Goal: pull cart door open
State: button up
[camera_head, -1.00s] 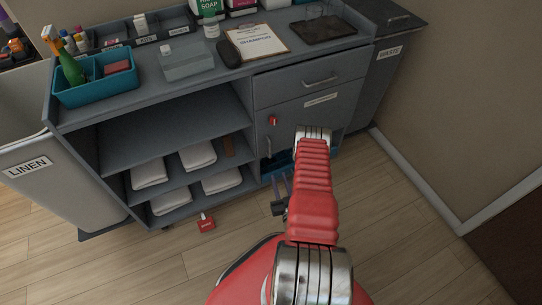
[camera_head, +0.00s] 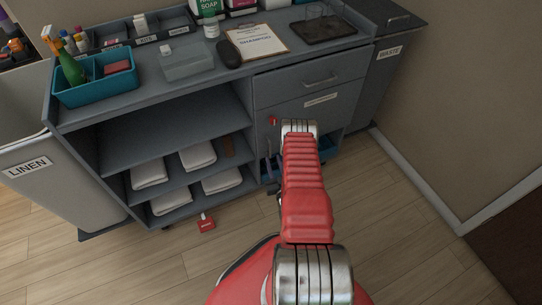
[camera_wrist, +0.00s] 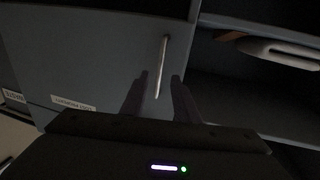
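The cart door (camera_head: 300,112) is the grey panel with a white label below the drawer, and it looks shut. Its upright silver handle (camera_wrist: 161,66) shows in the wrist view near the door's edge, beside the open shelves. My gripper (camera_wrist: 158,80) is open, with one dark finger on each side of the handle's lower end in the picture. I cannot tell whether the fingers touch it. In the head view my gripper (camera_head: 271,170) is partly hidden behind my red arm, low in front of the door.
A red lock (camera_head: 272,120) sits on the door's upper left. Open shelves with folded white towels (camera_head: 198,155) lie to the left. A blue bin (camera_head: 328,145) shows low behind my arm. A red tag (camera_head: 206,222) lies on the floor. Floor to the right is clear.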

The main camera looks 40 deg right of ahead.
aim_at(270, 151)
jog(key=shift+x, duration=2.2)
grip_shut()
jog(key=shift+a, duration=0.1)
jog(key=shift+a, duration=0.1)
